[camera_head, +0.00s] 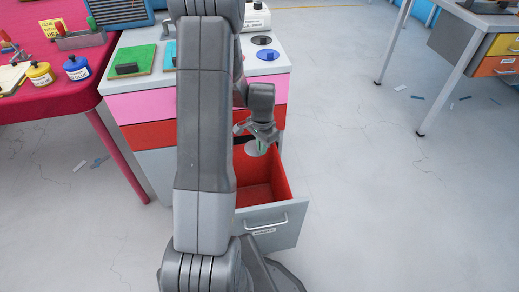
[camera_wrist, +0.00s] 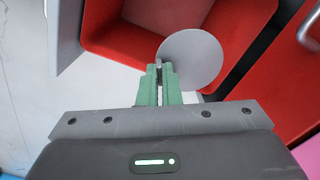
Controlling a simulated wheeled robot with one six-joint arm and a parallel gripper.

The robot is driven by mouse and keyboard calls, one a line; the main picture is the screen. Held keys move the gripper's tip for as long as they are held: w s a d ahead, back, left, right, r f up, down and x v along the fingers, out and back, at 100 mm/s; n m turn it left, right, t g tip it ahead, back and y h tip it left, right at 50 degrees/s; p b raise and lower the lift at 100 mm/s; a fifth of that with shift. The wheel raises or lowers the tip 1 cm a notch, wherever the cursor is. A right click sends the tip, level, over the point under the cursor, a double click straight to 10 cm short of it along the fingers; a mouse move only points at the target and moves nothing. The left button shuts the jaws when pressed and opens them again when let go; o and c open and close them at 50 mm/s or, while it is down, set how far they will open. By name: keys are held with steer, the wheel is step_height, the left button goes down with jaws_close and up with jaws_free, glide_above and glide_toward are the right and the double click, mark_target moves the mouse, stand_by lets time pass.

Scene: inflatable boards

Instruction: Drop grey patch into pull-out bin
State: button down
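The grey patch (camera_wrist: 196,60) is a flat round disc. My gripper (camera_wrist: 158,72) is shut on its edge in the wrist view. In the head view the patch (camera_head: 255,149) hangs below my gripper (camera_head: 262,140), over the open pull-out bin (camera_head: 278,228). The bin is a grey-fronted drawer with a red inside, a handle and a label too small to read. In the wrist view the red inside of the bin (camera_wrist: 112,38) lies beyond the patch. My arm hides the bin's left part in the head view.
The cabinet (camera_head: 140,107) with pink and red drawers stands behind the bin. On its top lie a green pad (camera_head: 133,58), a blue disc (camera_head: 267,54) and a dark disc (camera_head: 261,40). A red table (camera_head: 60,98) stands at left. The floor at right is mostly clear.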

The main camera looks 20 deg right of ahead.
step_height(320, 180, down, 6)
steer(key=b, duration=0.4)
steer(key=c, duration=1.5)
jaws_free()
steer(key=shift+c, duration=0.2)
steer(key=shift+r, duration=0.1)
step_height(320, 180, up, 14)
steer(key=p, duration=0.3)
steer(key=shift+f, duration=0.2)
steer(key=shift+f, duration=0.1)
